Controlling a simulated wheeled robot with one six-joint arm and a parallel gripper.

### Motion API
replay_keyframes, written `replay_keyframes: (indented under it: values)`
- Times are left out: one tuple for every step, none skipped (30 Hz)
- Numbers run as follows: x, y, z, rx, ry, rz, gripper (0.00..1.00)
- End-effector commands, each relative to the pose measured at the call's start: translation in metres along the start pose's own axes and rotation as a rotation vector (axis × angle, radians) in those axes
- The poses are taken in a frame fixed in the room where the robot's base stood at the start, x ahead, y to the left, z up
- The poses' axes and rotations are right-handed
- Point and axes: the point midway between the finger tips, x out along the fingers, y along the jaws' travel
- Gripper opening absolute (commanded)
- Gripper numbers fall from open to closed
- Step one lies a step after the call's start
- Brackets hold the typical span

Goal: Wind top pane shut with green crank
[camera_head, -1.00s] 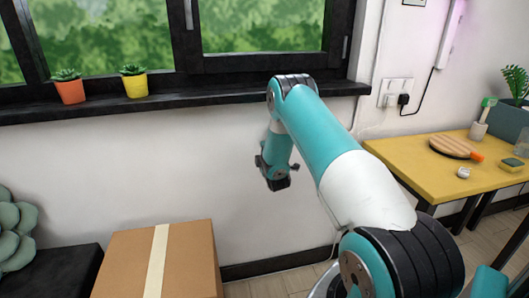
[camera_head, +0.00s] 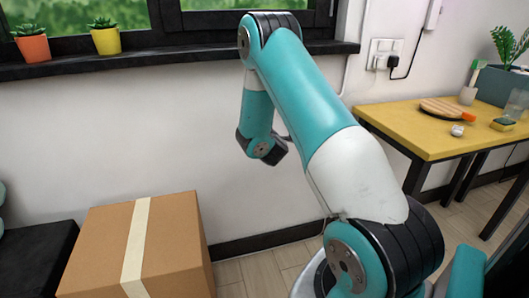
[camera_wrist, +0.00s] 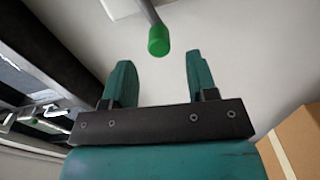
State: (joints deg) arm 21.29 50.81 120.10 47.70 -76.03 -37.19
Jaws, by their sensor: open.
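In the wrist view the green crank grip (camera_wrist: 158,40) is at the end of a grey rod (camera_wrist: 146,8) that comes down from the top edge. My gripper (camera_wrist: 159,60) is open, with its two teal fingers apart. The grip appears just beyond the fingertips, between them in the picture; I see no contact, and the distance in depth is hard to tell. In the head view only the lower part of the window (camera_head: 215,21) shows, and the top pane is out of frame. The crank and my gripper's fingers do not show there.
A dark sill (camera_head: 160,57) carries two potted succulents, orange (camera_head: 33,48) and yellow (camera_head: 106,41). A cardboard box (camera_head: 180,240) stands below on the floor. A yellow table (camera_head: 400,125) with small items is at the right.

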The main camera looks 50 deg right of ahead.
Motion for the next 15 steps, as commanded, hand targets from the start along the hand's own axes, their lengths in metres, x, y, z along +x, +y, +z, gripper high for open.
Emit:
replay_keyframes:
  values:
    - [-0.006, -0.009, 0.0, -0.001, 0.002, 0.001, 0.53]
    - [-0.01, -0.009, 0.0, -0.001, 0.002, 0.001, 0.53]
    - [-0.015, -0.009, 0.0, 0.0, 0.002, 0.001, 0.53]
    - [-0.018, -0.009, 0.001, -0.001, 0.001, 0.002, 0.53]
    - [-0.022, -0.009, 0.001, 0.0, 0.001, 0.001, 0.53]
    - [-0.028, -0.009, 0.001, 0.0, 0.001, 0.001, 0.53]
    - [-0.032, -0.009, 0.0, 0.0, 0.001, 0.001, 0.53]
    - [-0.036, -0.009, 0.0, 0.0, 0.001, 0.0, 0.53]
    - [-0.042, -0.009, 0.001, 0.0, 0.001, 0.001, 0.53]
    - [-0.046, -0.009, 0.001, 0.0, 0.001, 0.001, 0.53]
    - [-0.051, -0.009, 0.001, 0.0, 0.002, 0.001, 0.53]
    - [-0.058, -0.008, 0.001, 0.001, 0.001, 0.001, 0.53]
    - [-0.062, -0.008, 0.001, 0.0, 0.001, 0.001, 0.53]
    - [-0.067, -0.008, 0.001, 0.0, 0.001, 0.0, 0.53]
    - [-0.072, -0.008, 0.001, 0.001, 0.001, 0.0, 0.53]
